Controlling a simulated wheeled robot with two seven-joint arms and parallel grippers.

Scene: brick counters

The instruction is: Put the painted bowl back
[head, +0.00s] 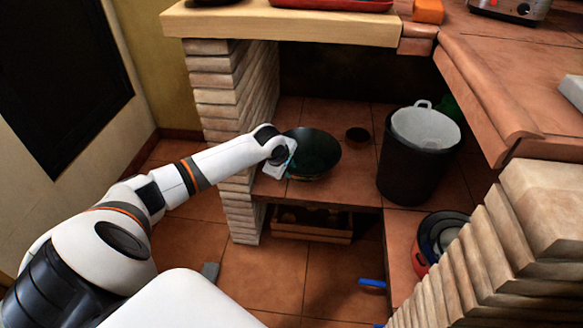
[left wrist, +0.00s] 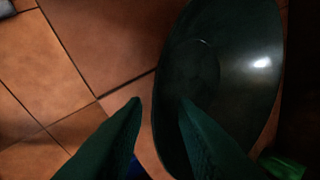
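A wide, dark green bowl (head: 315,155), which I take to be the painted bowl, sits on the tiled lower shelf (head: 345,190) under the counter. It fills the right half of the left wrist view (left wrist: 225,70). My left gripper (head: 288,160) is at the bowl's left edge. In the left wrist view its two fingers (left wrist: 160,102) stand apart, one outside the bowl's rim and one over its inside. I cannot tell whether either finger touches the bowl. My right gripper is not in view.
A black bin (head: 415,165) with a grey bucket in it stands right of the bowl. A small brown bowl (head: 357,134) sits behind. A wooden crate (head: 310,228) is below the shelf. Brick pillars (head: 230,90) and a wooden countertop (head: 290,26) frame the opening.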

